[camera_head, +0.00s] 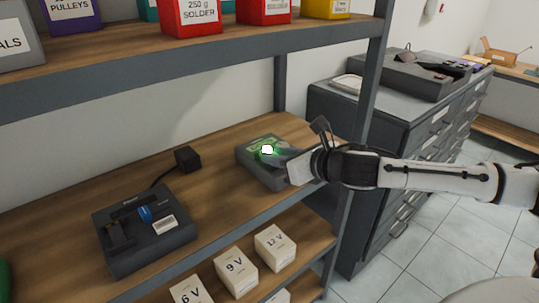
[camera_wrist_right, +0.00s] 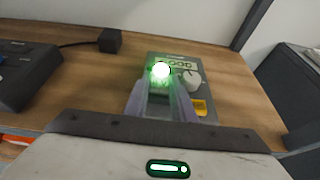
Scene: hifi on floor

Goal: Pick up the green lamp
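The green lamp (camera_head: 267,150) glows bright white-green on top of a grey box (camera_head: 250,157) on the middle shelf. In the right wrist view the lamp (camera_wrist_right: 160,70) sits on the same box (camera_wrist_right: 208,92), left of a pale knob. My right gripper (camera_head: 283,160) reaches in from the right, low over the box. In the wrist view its two fingers (camera_wrist_right: 160,88) point at the lamp, one on either side of its near edge. The glare hides whether they touch it. My left gripper is not in view.
A dark device (camera_head: 170,243) with a blue part lies on the shelf at left, cabled to a small black block (camera_head: 188,159). White voltage boxes (camera_head: 236,270) stand below, coloured bins (camera_head: 190,15) above. A shelf post (camera_head: 355,130) stands close to my right arm.

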